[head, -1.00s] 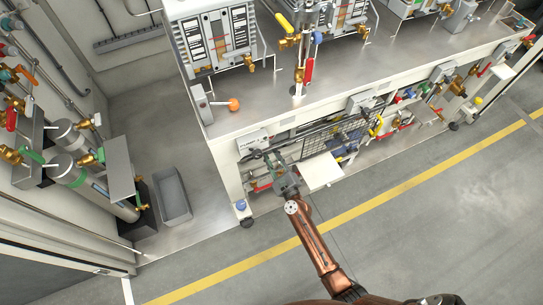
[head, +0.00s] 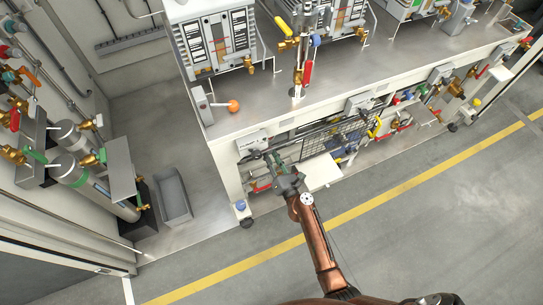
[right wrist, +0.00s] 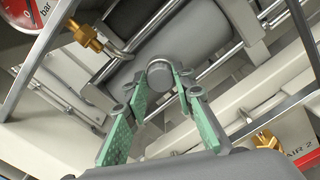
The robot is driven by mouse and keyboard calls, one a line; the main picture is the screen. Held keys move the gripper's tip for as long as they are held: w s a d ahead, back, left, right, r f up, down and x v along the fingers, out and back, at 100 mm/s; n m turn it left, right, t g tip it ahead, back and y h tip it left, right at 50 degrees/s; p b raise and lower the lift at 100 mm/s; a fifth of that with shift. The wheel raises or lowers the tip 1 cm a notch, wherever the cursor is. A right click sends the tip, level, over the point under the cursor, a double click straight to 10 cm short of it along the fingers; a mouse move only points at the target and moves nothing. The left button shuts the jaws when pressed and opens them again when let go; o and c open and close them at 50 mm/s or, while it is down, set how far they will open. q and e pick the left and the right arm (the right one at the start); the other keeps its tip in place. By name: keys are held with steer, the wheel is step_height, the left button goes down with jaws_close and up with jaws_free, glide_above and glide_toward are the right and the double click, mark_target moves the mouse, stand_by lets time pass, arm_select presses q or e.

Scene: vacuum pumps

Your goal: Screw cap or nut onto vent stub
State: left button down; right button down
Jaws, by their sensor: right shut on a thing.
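In the right wrist view, my right gripper (right wrist: 161,84) has its two green-padded fingers closed around the sides of a small round grey cap (right wrist: 159,74). The cap sits at the fingertips, in front of a larger grey cylindrical body (right wrist: 172,37). The cap hides whatever lies directly behind it, so I cannot tell a vent stub or whether the cap touches one. In the head view my right gripper (head: 275,162) reaches into the open lower bay at the near left end of the bench; the cap is too small to make out there. My left gripper is not in view.
A pressure gauge (right wrist: 22,22) and brass fitting (right wrist: 86,37) sit upper left in the wrist view, with metal rails around. In the head view, a white panel (head: 322,171) juts out right of my gripper. The bench (head: 226,119) stands above. The floor in front is clear.

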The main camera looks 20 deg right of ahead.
steer(key=m+p, duration=0.1)
steer(key=m, duration=0.4)
steer(key=m+p, duration=0.2)
steer(key=m, duration=0.2)
steer(key=m+p, duration=0.2)
steer(key=m, duration=0.3)
steer(key=shift+a+m, duration=0.3)
steer(key=shift+a, duration=0.1)
steer(key=c, duration=1.8)
jaws_free()
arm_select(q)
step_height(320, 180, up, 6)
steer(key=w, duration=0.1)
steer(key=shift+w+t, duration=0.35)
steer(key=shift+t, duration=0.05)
arm_select(e)
steer(key=shift+o, duration=1.3)
steer(key=shift+d, duration=0.25)
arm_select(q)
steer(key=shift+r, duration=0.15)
